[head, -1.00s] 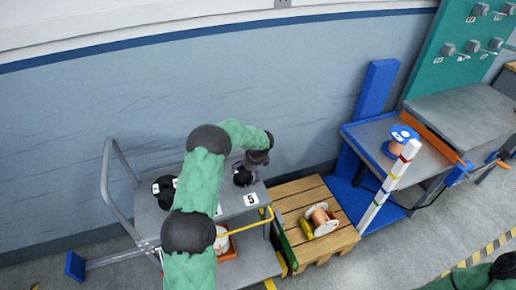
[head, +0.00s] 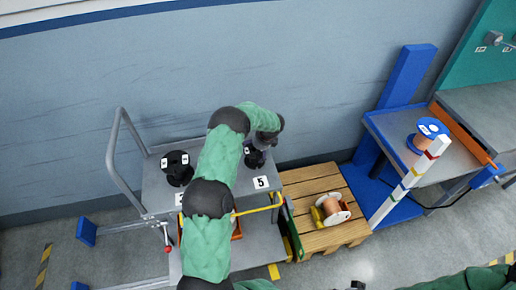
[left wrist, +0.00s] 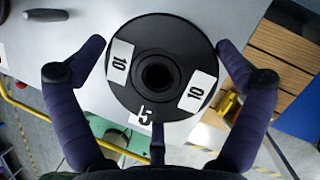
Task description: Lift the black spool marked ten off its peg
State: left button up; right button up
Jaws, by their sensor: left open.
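The black spool marked ten (head: 255,157) stands on the grey cart top at the label 5, partly hidden by my left gripper (head: 262,146). In the left wrist view the spool (left wrist: 160,70) is seen from above, with two white "10" labels and a dark central hole. My left gripper also shows there (left wrist: 162,50), open, with one finger on each side of the spool's rim. The fingers look apart from the rim, though the height between them and the spool is hard to tell. The peg is not visible. My right gripper's fingers do not show.
Another black spool (head: 178,168) stands on the cart top (head: 152,190), left of my left arm. A wooden pallet (head: 310,185) with a copper-coloured spool (head: 332,208) stands right of the cart. A blue-framed bench (head: 455,158) holds a blue-topped spool (head: 428,132).

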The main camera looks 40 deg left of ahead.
pick_arm(q)
jog(key=shift+a+f, duration=0.25)
jog(key=shift+f, duration=0.2)
jog(key=c, duration=0.9)
jog(key=shift+a+r+p, duration=0.1)
jog(key=shift+r+p, duration=1)
jog(key=shift+r, duration=0.75)
dwell(0.6)
jog(key=shift+r+p, duration=1.15)
jog(key=shift+r, duration=0.55)
jog(key=shift+r+p, duration=1.25)
jog(key=shift+r, duration=0.5)
